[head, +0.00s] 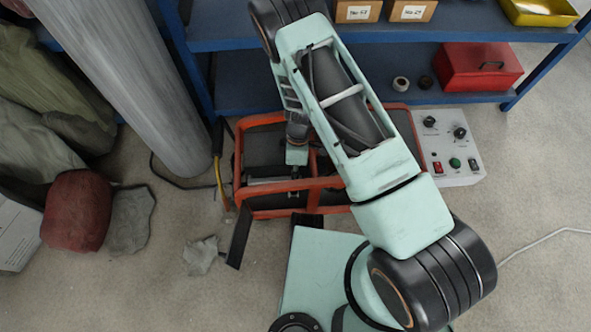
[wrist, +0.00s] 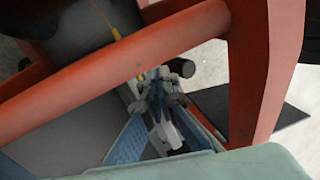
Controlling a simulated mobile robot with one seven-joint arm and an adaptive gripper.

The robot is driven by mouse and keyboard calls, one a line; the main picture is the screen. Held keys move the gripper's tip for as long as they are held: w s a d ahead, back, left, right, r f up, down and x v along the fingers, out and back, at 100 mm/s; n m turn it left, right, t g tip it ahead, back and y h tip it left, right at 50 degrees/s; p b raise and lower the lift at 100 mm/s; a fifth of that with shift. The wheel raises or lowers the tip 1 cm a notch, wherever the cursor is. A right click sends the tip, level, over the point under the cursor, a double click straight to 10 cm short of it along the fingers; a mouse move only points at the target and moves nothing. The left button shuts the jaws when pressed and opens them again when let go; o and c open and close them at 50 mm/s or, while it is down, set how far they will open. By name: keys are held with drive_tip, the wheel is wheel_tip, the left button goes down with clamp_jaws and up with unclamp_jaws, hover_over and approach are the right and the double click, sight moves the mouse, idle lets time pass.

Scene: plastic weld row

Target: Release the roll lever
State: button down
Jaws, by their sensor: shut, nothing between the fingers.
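The weld machine with its orange-red frame (head: 330,184) stands on the floor below the shelf. My arm reaches over it, and my gripper (head: 294,188) is down inside the frame, small and partly hidden. In the wrist view my gripper (wrist: 161,76) shows grey fingers drawn together with nothing held. A short dark cylinder (wrist: 182,67) shows just beyond the fingertips; I cannot tell whether it is the roll lever or whether the fingers touch it. An orange frame bar (wrist: 120,72) crosses the wrist view in front of a grey surface.
A grey control box (head: 458,160) with knobs and buttons stands right of the frame. A blue shelf (head: 250,95) is behind. A dark plate (head: 239,237) slants at the frame's front left.

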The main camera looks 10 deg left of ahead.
drive_tip(key=shift+s+f, duration=0.1)
drive_tip(key=shift+f, duration=0.4)
drive_tip(key=shift+s+d, duration=0.15)
drive_tip(key=shift+s, duration=0.55)
